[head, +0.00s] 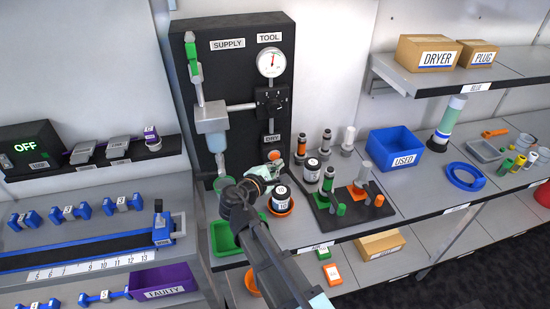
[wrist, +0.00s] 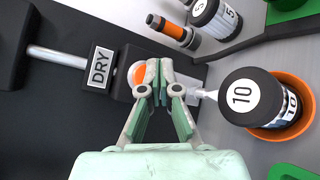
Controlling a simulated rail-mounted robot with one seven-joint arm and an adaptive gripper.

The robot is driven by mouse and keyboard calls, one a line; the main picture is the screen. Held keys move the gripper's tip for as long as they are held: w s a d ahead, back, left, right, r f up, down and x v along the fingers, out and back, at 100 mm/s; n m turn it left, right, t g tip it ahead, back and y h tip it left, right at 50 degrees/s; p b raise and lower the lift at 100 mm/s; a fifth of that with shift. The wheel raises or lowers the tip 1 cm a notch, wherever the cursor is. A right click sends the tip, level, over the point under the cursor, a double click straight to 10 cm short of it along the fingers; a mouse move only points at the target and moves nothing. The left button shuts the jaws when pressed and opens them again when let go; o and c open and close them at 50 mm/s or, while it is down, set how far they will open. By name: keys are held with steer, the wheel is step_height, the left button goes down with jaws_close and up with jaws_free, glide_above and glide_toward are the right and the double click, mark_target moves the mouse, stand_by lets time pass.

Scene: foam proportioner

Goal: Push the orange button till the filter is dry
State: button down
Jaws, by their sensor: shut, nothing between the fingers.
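The orange button (wrist: 136,75) sits in a dark housing beside the DRY label (wrist: 100,67) in the wrist view. In the head view, the button (head: 274,155) shows just above my gripper (head: 270,172). My gripper (wrist: 160,75) is shut, with its pale green fingertips together, and it partly covers the button. Whether the tips touch it or press it in, I cannot tell. A black-capped canister marked 10 (wrist: 255,97) stands in an orange dish (wrist: 306,94), with a clear nozzle (wrist: 203,94) beside it. I cannot tell which thing is the filter or whether it is wet.
The black panel (head: 236,35) carries a gauge (head: 271,62) and a valve block (head: 271,101). A green tray (head: 223,238) lies at left of my arm. Several capped canisters and tools stand close on the right, near a blue USED bin (head: 396,148).

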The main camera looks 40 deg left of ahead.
steer(key=shift+s+d, duration=0.1)
steer(key=shift+d, duration=0.05)
steer(key=shift+s+d+b, duration=0.15)
steer(key=shift+s+d, duration=0.6)
steer(key=shift+d, duration=0.2)
steer(key=shift+s+d+b, duration=0.15)
steer(key=shift+s+d, duration=0.6)
steer(key=shift+d, duration=0.2)
